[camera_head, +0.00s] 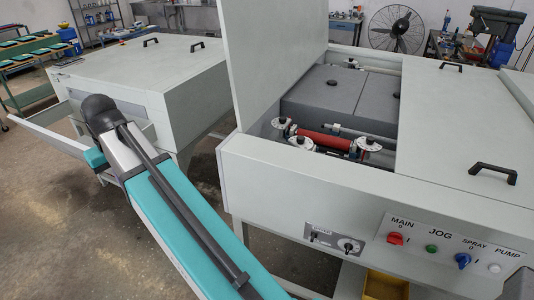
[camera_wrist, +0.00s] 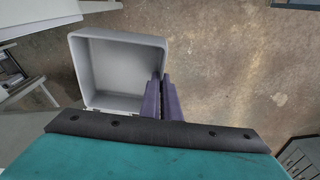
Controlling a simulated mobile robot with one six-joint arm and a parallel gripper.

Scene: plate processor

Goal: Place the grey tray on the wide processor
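The grey tray (camera_wrist: 118,46) is an open, square, shallow box in the wrist view, left of centre above the floor. My gripper (camera_wrist: 164,80) has two purple fingers close together at the tray's right wall, one inside and one outside, pinching that wall. In the head view my arm hides the gripper and tray. A pale processor (camera_head: 280,182) with a raised lid, red roller and switch panel stands at right. Another pale processor (camera_head: 150,65) with a closed two-handled top stands at left. I cannot tell which is the wide one.
The raised lid (camera_head: 275,60) stands upright beside the opening. A flat closed cover (camera_head: 465,120) with a black handle lies to its right. A yellow bin (camera_head: 385,285) sits below the panel. Green tables (camera_head: 38,97) stand at far left. Bare floor (camera_wrist: 230,75) shows right of the tray.

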